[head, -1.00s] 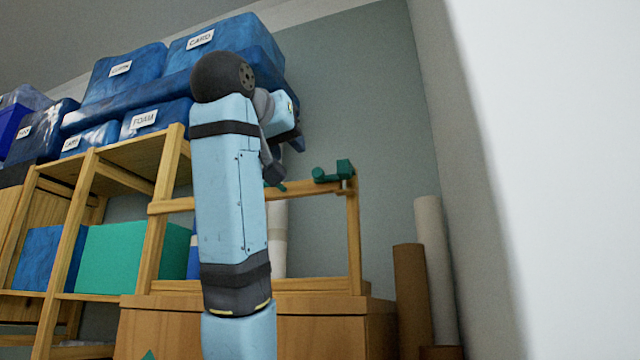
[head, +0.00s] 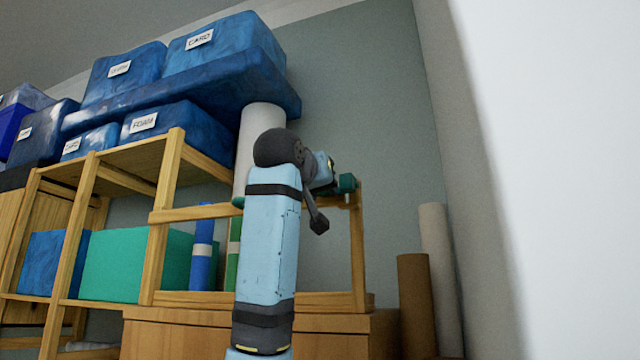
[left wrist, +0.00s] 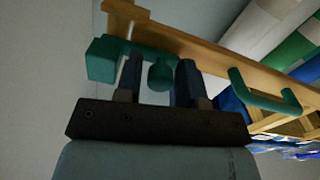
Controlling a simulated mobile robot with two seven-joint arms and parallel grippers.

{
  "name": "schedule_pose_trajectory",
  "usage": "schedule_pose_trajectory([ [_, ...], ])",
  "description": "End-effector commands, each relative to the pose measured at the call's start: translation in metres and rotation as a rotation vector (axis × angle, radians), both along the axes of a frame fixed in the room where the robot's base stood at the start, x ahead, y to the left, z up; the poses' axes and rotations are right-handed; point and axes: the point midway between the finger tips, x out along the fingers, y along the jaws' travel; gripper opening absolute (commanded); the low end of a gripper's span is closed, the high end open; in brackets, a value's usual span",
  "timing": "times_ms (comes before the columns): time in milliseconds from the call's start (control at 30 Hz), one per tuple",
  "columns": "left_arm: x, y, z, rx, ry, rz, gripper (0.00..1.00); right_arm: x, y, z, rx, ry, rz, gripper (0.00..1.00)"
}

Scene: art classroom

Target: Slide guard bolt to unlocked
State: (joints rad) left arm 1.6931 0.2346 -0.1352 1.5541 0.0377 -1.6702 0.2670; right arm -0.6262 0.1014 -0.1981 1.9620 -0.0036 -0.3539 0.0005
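The green guard bolt (head: 347,183) is on the wooden rail near the right post of the rack in the head view. My left arm hides most of it there. In the left wrist view its green end block (left wrist: 101,58) is at left. Its rounded green knob (left wrist: 160,74) appears between the fingers of my left gripper (left wrist: 159,64). The fingers are apart, with a gap visible beside the knob; whether either touches it I cannot tell. A green U-shaped handle (left wrist: 264,96) sits further right along the rail. My right gripper is not in view.
The wooden rail (left wrist: 218,64) runs across the rack front. Paper rolls, including a blue one (head: 201,252), stand behind it. Blue boxes (head: 212,47) sit on a shelf up left. Brown (head: 414,300) and pale (head: 438,262) rolls lean at right.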

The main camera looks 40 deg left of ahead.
Motion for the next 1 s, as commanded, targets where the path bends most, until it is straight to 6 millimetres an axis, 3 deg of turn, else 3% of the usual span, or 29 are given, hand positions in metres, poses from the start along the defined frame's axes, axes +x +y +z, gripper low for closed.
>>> schedule_pose_trajectory([
  [200,0.0,0.0,0.0,0.0,0.0,0.0,0.33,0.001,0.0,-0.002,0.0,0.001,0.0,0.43],
  [333,0.0,0.0,0.0,0.0,-0.001,0.0,0.04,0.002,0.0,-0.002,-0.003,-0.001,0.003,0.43],
  [367,0.0,0.0,0.0,0.0,-0.001,0.0,0.0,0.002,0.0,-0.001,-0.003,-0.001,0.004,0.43],
  [567,-0.002,0.005,0.0,-0.001,-0.001,0.001,0.0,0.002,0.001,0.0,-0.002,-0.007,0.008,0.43],
  [767,-0.008,0.031,0.0,-0.001,-0.003,0.001,0.0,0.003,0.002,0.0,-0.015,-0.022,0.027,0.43],
  [1000,-0.009,0.033,0.001,-0.001,-0.003,0.001,0.0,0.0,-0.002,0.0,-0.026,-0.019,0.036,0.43],
])
